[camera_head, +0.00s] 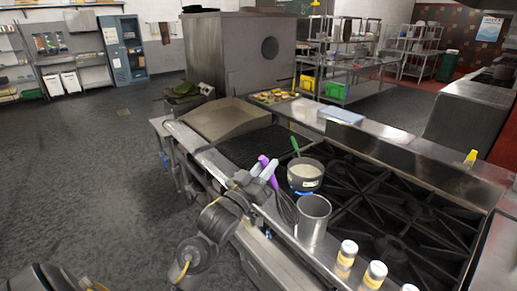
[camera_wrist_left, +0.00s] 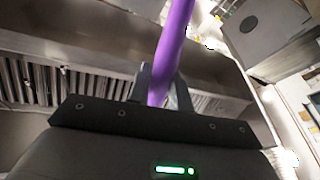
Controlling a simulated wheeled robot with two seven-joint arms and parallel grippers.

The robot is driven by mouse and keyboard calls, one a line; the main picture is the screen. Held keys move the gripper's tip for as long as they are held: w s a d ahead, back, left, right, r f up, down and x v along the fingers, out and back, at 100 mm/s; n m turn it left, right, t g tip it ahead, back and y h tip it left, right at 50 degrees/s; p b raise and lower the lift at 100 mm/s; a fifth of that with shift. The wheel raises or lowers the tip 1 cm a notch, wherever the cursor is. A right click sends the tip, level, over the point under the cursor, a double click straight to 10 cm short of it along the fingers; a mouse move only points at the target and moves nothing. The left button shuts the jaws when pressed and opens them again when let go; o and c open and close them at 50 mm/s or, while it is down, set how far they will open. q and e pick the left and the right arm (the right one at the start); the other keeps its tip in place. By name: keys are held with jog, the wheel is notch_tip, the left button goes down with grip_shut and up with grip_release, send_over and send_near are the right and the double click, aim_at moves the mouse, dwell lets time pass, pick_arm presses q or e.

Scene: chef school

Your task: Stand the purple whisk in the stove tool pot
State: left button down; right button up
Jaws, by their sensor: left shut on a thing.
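My left gripper (camera_head: 262,174) is shut on the purple whisk (camera_head: 272,178) by its handle, above the stove's front edge. The handle tilts, and the dark wire head (camera_head: 287,209) points down and to the right. In the left wrist view the purple handle (camera_wrist_left: 174,45) runs up from between the fingers of my left gripper (camera_wrist_left: 160,88). The stove tool pot (camera_head: 312,222) is a plain metal cylinder standing upright on the front ledge. The whisk head shows just left of the pot, outside its rim; I cannot tell whether they touch. My right gripper is not in view.
A saucepan (camera_head: 305,178) with pale contents and a green-handled tool (camera_head: 295,146) stands behind the pot. Several white-capped shakers (camera_head: 345,260) line the ledge to the right. Black burner grates (camera_head: 400,215) lie behind.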

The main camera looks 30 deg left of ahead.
pick_arm(q)
jog(key=s+d+f+y+b, duration=0.1)
jog(key=s+d+f+b, duration=0.3)
jog(key=s+f, duration=0.4)
jog(key=s+d+f+n+b, duration=0.1)
jog(key=s+d+f+b, duration=0.3)
jog(key=f, duration=1.2)
jog(key=s+b, duration=0.2)
jog(key=s, duration=0.2)
jog(key=shift+s+y, duration=0.2)
jog(key=shift+y, duration=0.2)
